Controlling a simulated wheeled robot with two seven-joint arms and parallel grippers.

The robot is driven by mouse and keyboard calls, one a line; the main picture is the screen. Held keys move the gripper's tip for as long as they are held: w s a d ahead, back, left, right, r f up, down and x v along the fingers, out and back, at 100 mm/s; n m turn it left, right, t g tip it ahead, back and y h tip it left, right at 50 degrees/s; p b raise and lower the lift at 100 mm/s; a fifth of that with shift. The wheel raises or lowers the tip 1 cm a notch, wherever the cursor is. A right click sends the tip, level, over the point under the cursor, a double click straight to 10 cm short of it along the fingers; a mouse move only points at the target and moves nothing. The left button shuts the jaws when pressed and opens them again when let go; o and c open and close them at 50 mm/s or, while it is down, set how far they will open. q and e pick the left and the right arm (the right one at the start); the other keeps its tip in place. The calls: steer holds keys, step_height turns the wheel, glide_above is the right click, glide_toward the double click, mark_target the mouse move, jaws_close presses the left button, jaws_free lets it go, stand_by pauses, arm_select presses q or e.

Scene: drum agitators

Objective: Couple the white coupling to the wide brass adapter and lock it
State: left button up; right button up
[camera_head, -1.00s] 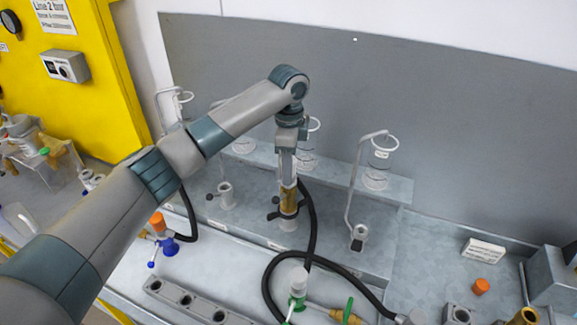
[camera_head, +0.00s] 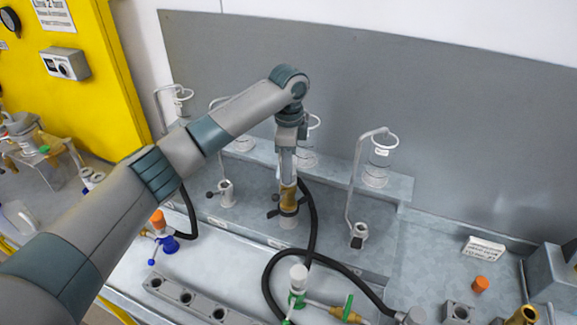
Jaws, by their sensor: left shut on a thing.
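My left gripper (camera_head: 287,165) points straight down at the middle of the bench. It is shut on a brass adapter (camera_head: 288,197) below it. The adapter stands upright over a pale fitting (camera_head: 288,222) on the grey step, with dark lever arms around the joint. It looks in line with the fitting; whether it is fully seated or locked, I cannot tell. I cannot tell for certain which part is the white coupling; a white cylindrical piece (camera_head: 298,274) sits on a green fitting at the front. Another brass piece (camera_head: 523,315) is at the bottom right. My right gripper is not in view.
A black hose (camera_head: 312,225) runs down beside the joint and loops at the front. Wire stands with clear vessels (camera_head: 378,165) rise behind and to the right. A blue fitting (camera_head: 168,243) and a grey holed block (camera_head: 187,298) are at the front left.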

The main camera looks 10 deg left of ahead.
arm_select(q)
steer(key=o, duration=1.4)
steer(key=shift+c, duration=0.3)
steer(key=shift+r, duration=5)
